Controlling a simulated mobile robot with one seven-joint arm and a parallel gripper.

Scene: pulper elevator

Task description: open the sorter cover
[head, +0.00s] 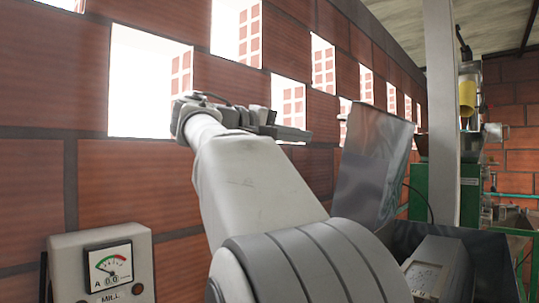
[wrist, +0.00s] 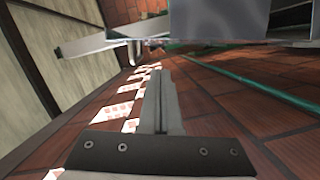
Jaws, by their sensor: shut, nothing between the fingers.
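A shiny grey metal panel (head: 372,165), which looks like the sorter cover, stands steeply raised at the right of the head view. Its lower edge is partly hidden behind my arm, so I cannot tell how it joins the dark metal bin (head: 490,258) below. A grey panel that looks like the same one shows at the top of the wrist view (wrist: 220,18). My gripper (head: 303,134) is shut and empty, pointing right, near the panel's upper left side. A gap to the panel seems to show. The shut fingers also show in the wrist view (wrist: 160,85).
A brick wall (head: 125,185) with bright openings runs close along the left. A meter box (head: 103,268) is mounted low at left. A pale post (head: 441,110) stands behind the panel, with green machinery (head: 468,190) beyond.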

